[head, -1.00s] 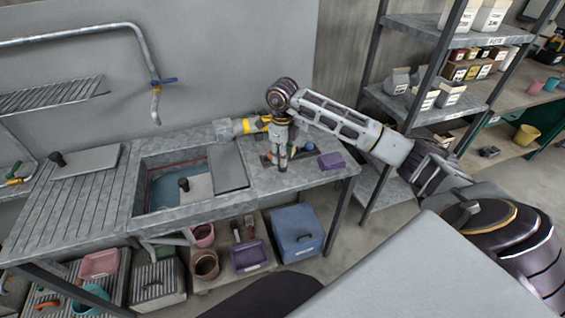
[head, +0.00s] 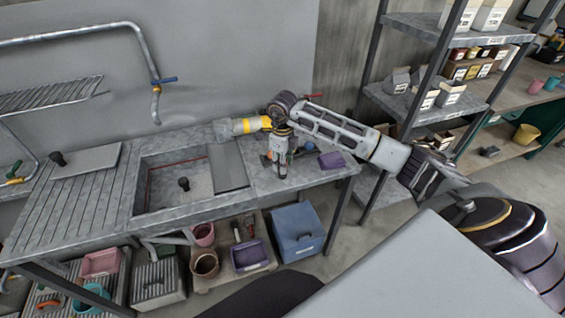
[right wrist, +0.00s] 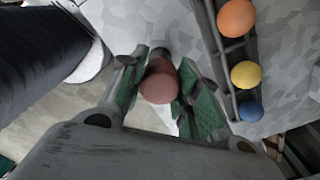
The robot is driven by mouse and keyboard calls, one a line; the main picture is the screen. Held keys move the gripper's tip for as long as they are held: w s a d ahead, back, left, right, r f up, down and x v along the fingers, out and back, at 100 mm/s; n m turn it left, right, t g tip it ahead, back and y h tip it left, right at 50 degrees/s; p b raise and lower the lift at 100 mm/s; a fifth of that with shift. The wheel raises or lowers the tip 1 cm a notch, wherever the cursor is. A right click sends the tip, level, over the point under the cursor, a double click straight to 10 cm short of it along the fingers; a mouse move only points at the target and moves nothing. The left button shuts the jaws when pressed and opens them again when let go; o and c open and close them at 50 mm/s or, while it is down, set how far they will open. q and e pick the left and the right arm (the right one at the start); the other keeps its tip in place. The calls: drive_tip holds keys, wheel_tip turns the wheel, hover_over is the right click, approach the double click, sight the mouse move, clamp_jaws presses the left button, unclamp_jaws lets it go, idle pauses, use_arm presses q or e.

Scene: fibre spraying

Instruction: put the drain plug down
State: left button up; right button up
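My right gripper (head: 281,172) points down over the counter right of the sink, between the grey board and the purple tray. In the right wrist view its green-padded fingers (right wrist: 160,90) are closed in on a reddish-brown round-ended piece, which I take to be the drain plug (right wrist: 158,86). I cannot tell whether its lower end touches the counter. In the head view the gripper hides the plug. The sink (head: 160,200) shows a grey floor and a dark knob-topped piece (head: 184,184). My left gripper is not in view.
A rack with orange (right wrist: 237,18), yellow (right wrist: 246,74) and blue (right wrist: 250,111) balls stands close beside the fingers. A purple tray (head: 331,160) lies to the right on the counter. A grey board (head: 228,167) covers the sink's right side.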

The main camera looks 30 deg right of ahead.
drive_tip(key=o, duration=0.4)
drive_tip(key=shift+r+b, duration=0.3)
drive_tip(key=shift+r, duration=5.85)
